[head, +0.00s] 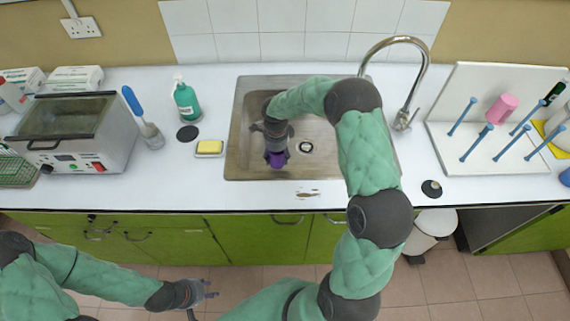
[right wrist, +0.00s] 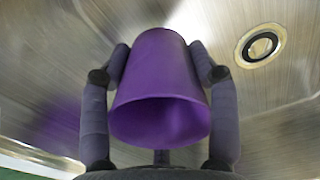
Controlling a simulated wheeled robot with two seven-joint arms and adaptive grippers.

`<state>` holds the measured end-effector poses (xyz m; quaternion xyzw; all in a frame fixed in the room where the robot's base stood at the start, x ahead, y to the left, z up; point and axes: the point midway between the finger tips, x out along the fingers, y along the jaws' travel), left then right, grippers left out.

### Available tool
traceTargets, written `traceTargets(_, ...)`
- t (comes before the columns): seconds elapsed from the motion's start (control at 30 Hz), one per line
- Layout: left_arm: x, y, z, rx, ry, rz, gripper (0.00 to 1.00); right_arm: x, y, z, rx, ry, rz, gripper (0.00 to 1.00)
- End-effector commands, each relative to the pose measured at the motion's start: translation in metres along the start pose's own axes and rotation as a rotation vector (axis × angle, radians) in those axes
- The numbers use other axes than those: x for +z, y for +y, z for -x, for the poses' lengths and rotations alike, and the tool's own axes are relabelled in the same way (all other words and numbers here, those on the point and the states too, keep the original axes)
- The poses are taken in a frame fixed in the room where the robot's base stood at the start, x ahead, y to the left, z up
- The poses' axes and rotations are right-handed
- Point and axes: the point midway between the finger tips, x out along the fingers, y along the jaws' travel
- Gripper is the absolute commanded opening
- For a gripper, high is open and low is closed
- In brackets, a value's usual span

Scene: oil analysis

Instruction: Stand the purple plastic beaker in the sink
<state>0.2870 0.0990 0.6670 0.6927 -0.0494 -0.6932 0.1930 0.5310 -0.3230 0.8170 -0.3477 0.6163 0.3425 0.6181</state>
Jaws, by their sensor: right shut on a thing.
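The purple plastic beaker (head: 277,159) is inside the steel sink (head: 238,150), left of the drain. My right gripper (head: 276,147) is shut on it. In the right wrist view the beaker (right wrist: 165,75) sits between the two dark fingers of my right gripper (right wrist: 160,75), its open mouth towards the camera and its base away, towards the sink floor. I cannot tell whether its base touches the floor. My left gripper (head: 207,290) is open and empty, low in front of the green cabinets, away from the sink.
The tap (head: 405,100) stands at the sink's right rear. A sponge dish (head: 209,154) and a green bottle (head: 186,100) are left of the sink. A peg rack (head: 480,160) with a pink beaker (head: 502,108) is on the right. The drain (right wrist: 261,45) is clear.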

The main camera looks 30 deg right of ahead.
Motion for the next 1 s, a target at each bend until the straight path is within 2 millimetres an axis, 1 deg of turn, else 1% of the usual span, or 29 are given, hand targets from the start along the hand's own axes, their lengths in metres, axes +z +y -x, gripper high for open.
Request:
traceTargets(0.03, 0.000, -0.002, -0.005, 0.000, 0.000, 0.000, 0.40, 0.000, 0.001, -0.013, 0.004, 0.002, 0.001, 0.26)
traceTargets(0.1, 0.000, -0.003, -0.008, 0.000, 0.000, 0.000, 0.40, 0.000, 0.001, -0.025, 0.003, 0.000, 0.001, 0.26)
traceTargets(0.33, 0.000, -0.004, -0.012, 0.000, 0.000, 0.000, 0.40, 0.000, 0.001, -0.045, 0.001, 0.000, 0.001, 0.26)
traceTargets(0.53, -0.001, -0.007, -0.019, 0.000, 0.000, 0.000, 0.40, 0.000, 0.001, -0.071, 0.003, 0.000, 0.002, 0.26)
traceTargets(0.6, -0.001, -0.007, -0.020, 0.000, 0.000, 0.000, 0.40, 0.000, 0.001, -0.073, 0.001, 0.000, 0.002, 0.26)
traceTargets(0.8, -0.001, -0.007, -0.019, 0.000, 0.000, 0.000, 0.40, 0.000, 0.001, -0.072, 0.000, 0.000, 0.002, 0.26)
traceTargets(0.97, -0.001, -0.008, -0.023, 0.000, 0.000, 0.000, 0.40, 0.001, 0.001, -0.076, 0.001, 0.000, 0.002, 0.26)
traceTargets(1.0, -0.001, -0.008, -0.022, 0.000, 0.000, 0.000, 0.40, 0.000, 0.001, -0.075, 0.001, 0.000, 0.002, 0.72)
